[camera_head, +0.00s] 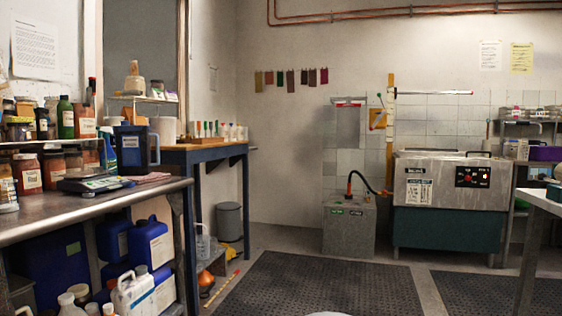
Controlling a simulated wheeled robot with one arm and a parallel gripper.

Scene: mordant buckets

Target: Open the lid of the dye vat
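The dye vat (449,228) stands against the tiled back wall at the right. It has a brushed-metal upper front with labels and a dark control panel (472,177), and a dark green lower body. Its lid (440,154) shows only as a thin edge along the top and looks closed. My gripper is not in view.
A grey metal box (349,228) with a hose stands left of the vat. Dark rubber mats (320,285) cover clear floor in front. A crowded workbench (90,205) fills the left; a pale table (540,200) edges in at right.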

